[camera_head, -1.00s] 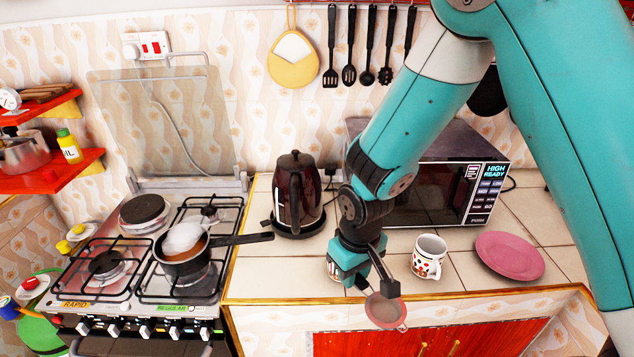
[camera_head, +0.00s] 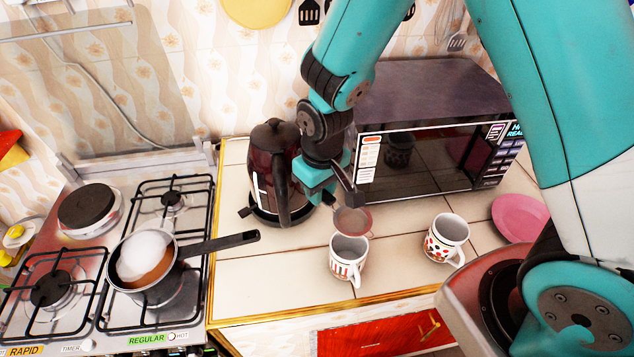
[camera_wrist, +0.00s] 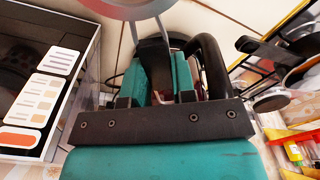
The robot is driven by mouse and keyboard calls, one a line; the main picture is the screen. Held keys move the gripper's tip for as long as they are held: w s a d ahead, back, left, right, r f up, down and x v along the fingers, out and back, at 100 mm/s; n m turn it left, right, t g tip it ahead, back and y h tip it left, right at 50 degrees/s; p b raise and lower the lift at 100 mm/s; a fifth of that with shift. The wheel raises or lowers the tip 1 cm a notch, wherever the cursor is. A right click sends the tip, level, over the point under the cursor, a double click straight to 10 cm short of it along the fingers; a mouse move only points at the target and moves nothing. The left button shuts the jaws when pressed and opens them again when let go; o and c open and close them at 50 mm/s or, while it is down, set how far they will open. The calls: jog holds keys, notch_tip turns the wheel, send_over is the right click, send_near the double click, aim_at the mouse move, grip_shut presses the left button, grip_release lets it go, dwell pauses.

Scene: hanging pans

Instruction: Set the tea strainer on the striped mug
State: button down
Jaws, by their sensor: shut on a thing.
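The tea strainer (camera_head: 353,221) has a round, pinkish mesh bowl, held out in front of my gripper (camera_head: 335,192). My gripper is shut on its handle. The strainer's ring (camera_wrist: 138,8) shows at the top edge of the wrist view, partly cut off, beyond the fingers (camera_wrist: 158,75). The striped mug (camera_head: 347,264) stands upright on the counter, white with red stripes near its base and its handle toward the front. In the head view the strainer appears just behind and above the mug's back rim. I cannot tell whether they touch.
A patterned white mug (camera_head: 446,240) stands to the right, with a pink plate (camera_head: 519,217) beyond it. The dark kettle (camera_head: 272,165) is close on the left of my gripper. The microwave (camera_head: 430,130) is behind. A pan (camera_head: 150,262) sits on the stove.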

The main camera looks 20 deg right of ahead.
notch_tip(320, 180, down, 7)
jog(key=b, duration=0.5)
jog(key=shift+r, duration=0.15)
jog(key=shift+f, duration=0.2)
dwell(0.5)
jog(key=c, duration=0.9)
grip_release()
jog(key=shift+o, duration=0.2)
jog(key=shift+r, duration=0.1)
notch_tip(320, 180, up, 17)
jog(key=b, duration=0.2)
jog(key=s+r+n+y, duration=0.1)
jog(key=s+r+y, duration=0.1)
jog(key=s, duration=0.6)
jog(key=s+a+r+n+y, duration=0.1)
jog(key=s+r+n+y, duration=0.1)
jog(key=s, duration=0.7)
jog(key=shift+s+a+r+g, duration=0.2)
jog(key=shift+a+r+g, duration=0.05)
jog(key=shift+r+g, duration=0.1)
